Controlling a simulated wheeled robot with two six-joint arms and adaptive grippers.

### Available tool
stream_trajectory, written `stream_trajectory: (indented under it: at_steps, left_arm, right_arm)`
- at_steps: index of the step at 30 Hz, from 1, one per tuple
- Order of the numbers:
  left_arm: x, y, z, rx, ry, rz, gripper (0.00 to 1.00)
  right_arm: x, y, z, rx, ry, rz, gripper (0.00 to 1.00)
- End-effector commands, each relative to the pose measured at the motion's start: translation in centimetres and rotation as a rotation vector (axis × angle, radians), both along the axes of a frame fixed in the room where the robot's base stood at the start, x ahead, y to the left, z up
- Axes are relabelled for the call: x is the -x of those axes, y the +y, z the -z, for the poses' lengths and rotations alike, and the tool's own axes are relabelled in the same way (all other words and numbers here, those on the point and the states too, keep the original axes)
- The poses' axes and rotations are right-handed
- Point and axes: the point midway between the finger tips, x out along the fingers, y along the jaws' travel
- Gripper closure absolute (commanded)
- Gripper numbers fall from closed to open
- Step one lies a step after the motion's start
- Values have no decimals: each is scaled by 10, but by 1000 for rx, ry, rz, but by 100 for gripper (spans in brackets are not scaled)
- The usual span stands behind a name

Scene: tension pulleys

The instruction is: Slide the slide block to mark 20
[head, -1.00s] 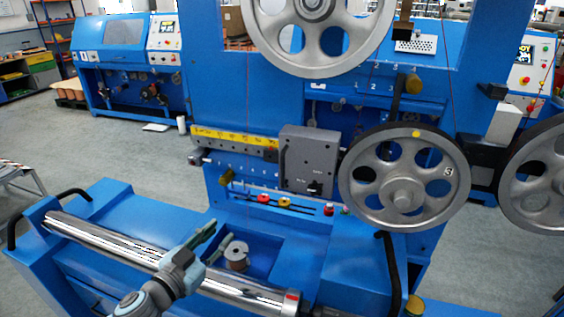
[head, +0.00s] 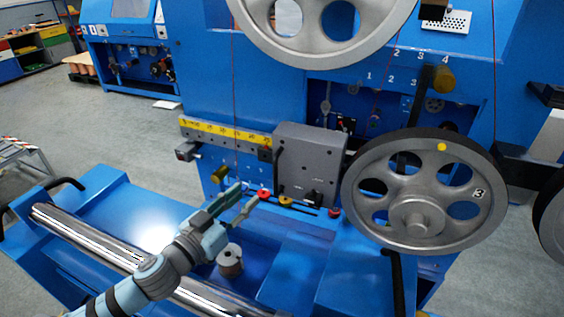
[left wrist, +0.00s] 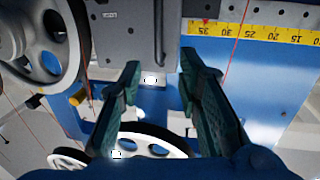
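The slide block (head: 310,165) is a grey box on the rail, at the right end of the yellow scale (head: 225,133). In the left wrist view the slide block (left wrist: 125,28) is at the top, and the scale (left wrist: 255,32) appears upside down. A small red pointer (left wrist: 206,21) is by the number 35. My left gripper (head: 250,193) is open and empty, in front of and to the lower left of the block. In the left wrist view its fingers (left wrist: 160,65) are spread, apart from the block. My right gripper is not in view.
A large spoked wheel (head: 425,190) stands right of the block, another (head: 320,25) above. Red and yellow knobs (head: 265,194) sit below the rail. A thin red cord (head: 235,90) crosses the scale.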

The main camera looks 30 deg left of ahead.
Motion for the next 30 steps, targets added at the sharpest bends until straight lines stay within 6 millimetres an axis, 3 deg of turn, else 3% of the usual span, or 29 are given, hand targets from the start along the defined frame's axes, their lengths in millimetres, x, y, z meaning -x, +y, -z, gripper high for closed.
stream_trajectory:
  at_steps: [8,21,30]
  left_arm:
    - [-28,-5,2,7,-4,3,68]
    - [-126,-18,2,6,0,0,68]
    - [-141,-20,2,1,0,1,68]
  right_arm:
    - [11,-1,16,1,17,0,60]
    - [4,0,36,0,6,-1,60]
    - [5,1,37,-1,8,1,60]
